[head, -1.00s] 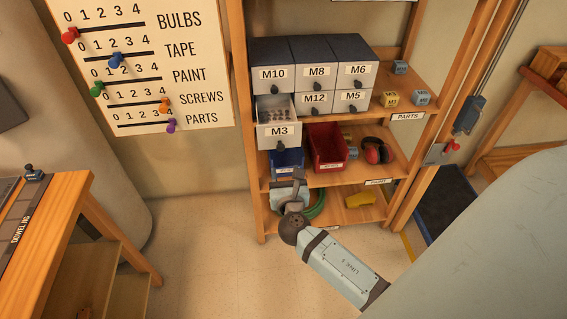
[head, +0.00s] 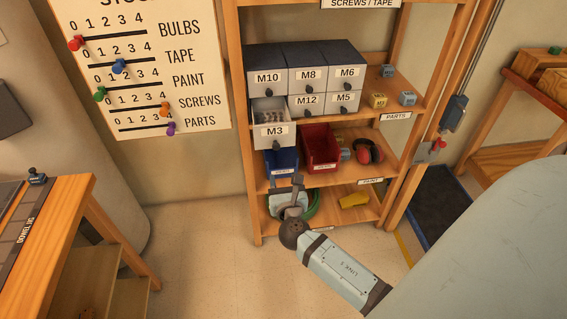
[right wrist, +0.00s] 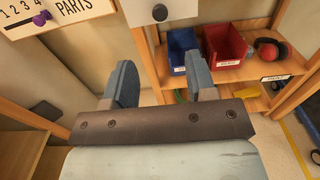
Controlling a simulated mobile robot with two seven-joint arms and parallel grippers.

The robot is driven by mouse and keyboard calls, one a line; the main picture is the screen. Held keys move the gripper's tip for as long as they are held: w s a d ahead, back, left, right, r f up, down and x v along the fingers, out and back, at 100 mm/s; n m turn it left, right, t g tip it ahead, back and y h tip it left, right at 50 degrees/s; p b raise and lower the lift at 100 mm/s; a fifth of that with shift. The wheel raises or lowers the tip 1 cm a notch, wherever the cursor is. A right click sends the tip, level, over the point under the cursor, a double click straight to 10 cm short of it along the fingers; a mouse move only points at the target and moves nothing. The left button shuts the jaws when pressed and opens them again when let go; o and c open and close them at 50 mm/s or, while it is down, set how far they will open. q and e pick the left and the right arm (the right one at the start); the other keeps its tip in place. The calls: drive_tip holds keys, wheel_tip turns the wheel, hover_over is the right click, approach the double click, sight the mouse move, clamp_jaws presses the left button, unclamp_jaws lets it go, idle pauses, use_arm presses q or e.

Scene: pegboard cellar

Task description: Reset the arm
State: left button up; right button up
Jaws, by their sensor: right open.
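My right gripper (head: 287,187) is in front of the lower part of the wooden shelf unit (head: 258,225) in the head view, below the open M3 drawer. In the right wrist view its two fingers (right wrist: 162,88) stand well apart, with nothing between them. My right arm comes in from the lower right. My left gripper does not show in either view.
The M3 drawer (head: 274,134) is pulled out of the drawer block (head: 310,62). A blue bin (head: 283,161), a red bin (head: 319,150) and red earmuffs (head: 368,151) are on the shelf below. A wooden bench (head: 75,210) stands left. Floor between is clear.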

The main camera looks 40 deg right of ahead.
idle(0.3)
drive_tip(key=s+a+f+m+g+y+p, duration=0.1)
drive_tip(key=s+a+m+y+p, duration=0.3)
drive_tip(key=m, duration=0.9)
drive_tip(key=s+a+f+m+g+y+p, duration=0.2)
drive_tip(key=s+a+m+y+p, duration=0.3)
drive_tip(key=s+a+m, duration=0.8)
drive_tip(key=s+m+g+y, duration=0.1)
drive_tip(key=s+y, duration=0.1)
drive_tip(key=y, duration=0.1)
drive_tip(key=shift+f+g, duration=0.15)
drive_tip(key=shift+g, duration=0.15)
drive_tip(key=shift+s, duration=0.1)
drive_tip(key=shift+c, duration=0.8)
